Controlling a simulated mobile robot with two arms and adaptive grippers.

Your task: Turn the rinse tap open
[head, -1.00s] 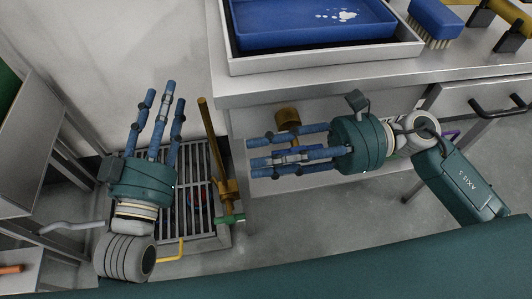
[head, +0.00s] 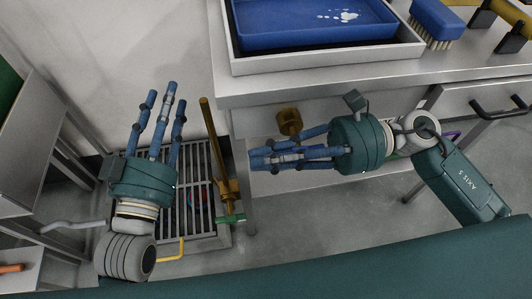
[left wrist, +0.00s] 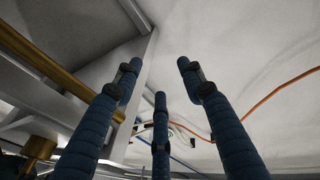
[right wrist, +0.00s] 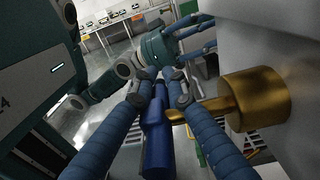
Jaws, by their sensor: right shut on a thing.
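A brass tap fitting (head: 289,121) sticks out from the bench front below the worktop. In the right wrist view it is a thick brass cylinder (right wrist: 262,97) with a narrower stem running left into my fingers. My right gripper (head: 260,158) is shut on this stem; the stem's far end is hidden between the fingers. My left gripper (head: 160,98) is open and empty, fingers spread, above the floor grate and left of an upright brass pipe (head: 215,150). This pipe has a green handle (head: 231,219) at its lower end.
A slatted metal grate (head: 205,232) lies below my left gripper, with a yellow bent rod (head: 172,255) at its front. The bench worktop (head: 300,84) carries a tray with a blue basin (head: 310,35) and a blue brush (head: 437,20). A bare wall stands behind the left gripper.

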